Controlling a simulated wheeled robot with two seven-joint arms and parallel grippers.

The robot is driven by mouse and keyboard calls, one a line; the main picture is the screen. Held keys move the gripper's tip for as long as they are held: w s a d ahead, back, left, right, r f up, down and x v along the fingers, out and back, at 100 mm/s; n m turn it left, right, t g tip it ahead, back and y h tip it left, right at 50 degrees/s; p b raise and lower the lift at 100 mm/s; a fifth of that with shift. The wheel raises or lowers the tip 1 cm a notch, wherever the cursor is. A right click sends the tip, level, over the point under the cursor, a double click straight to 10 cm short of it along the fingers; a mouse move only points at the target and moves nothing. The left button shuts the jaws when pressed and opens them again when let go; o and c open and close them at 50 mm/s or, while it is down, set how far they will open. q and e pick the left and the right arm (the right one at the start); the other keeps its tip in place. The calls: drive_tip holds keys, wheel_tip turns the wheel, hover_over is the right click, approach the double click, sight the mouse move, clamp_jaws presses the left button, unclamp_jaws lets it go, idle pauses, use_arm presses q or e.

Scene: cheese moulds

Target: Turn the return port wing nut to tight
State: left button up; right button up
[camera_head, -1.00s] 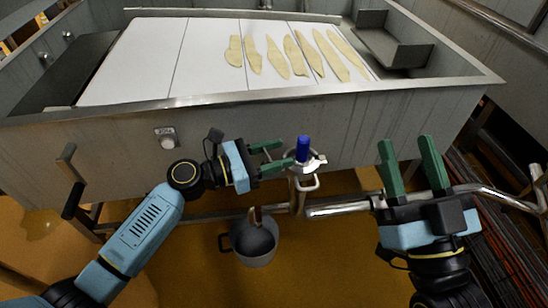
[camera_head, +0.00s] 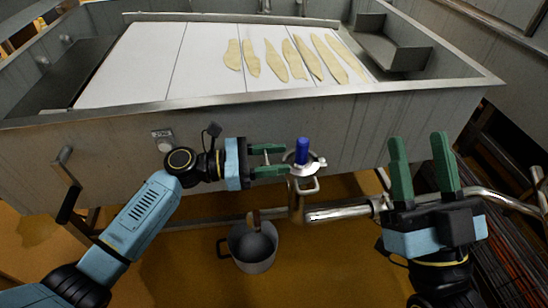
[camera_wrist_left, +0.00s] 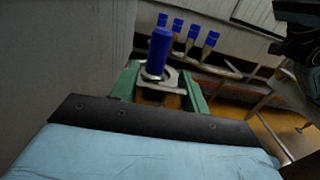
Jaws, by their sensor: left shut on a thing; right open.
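A blue upright cylinder (camera_head: 302,151) stands on a silver clamp-like fitting (camera_head: 312,166) on the pipework at the front of the steel vat. I cannot clearly pick out the wing nut's shape; the silver fitting is the likely part. My left gripper (camera_head: 287,160) reaches it from the left, fingers level. In the left wrist view its two green fingers (camera_wrist_left: 160,88) stand apart on either side of the silver fitting, just below the blue cylinder (camera_wrist_left: 160,50), and are shut on it. The contact is partly hidden. My right gripper (camera_head: 422,165) is open and empty, right of the fitting.
A grey pot (camera_head: 253,246) stands on the floor below the fitting. A horizontal steel pipe (camera_head: 340,212) runs below and right of it. The vat's front wall (camera_head: 230,120) is close behind the left gripper. In the left wrist view several blue-topped parts (camera_wrist_left: 190,35) stand behind.

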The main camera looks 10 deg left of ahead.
use_arm(q)
drive_tip(key=o, duration=1)
drive_tip(key=shift+d, duration=0.1)
drive_tip(key=shift+s+a, duration=0.1)
drive_tip(key=shift+a, duration=0.25)
drive_tip(key=shift+p+v, duration=1.9)
drive_tip(key=shift+v, duration=4.5)
use_arm(e)
wheel_tip(320, 180, down, 10)
drive_tip(key=w+g+h, duration=0.2)
drive_tip(key=g, duration=0.6)
drive_tip(key=shift+w+d+h, duration=0.3)
drive_tip(key=shift+d, duration=0.15)
drive_tip(key=shift+f, duration=0.1)
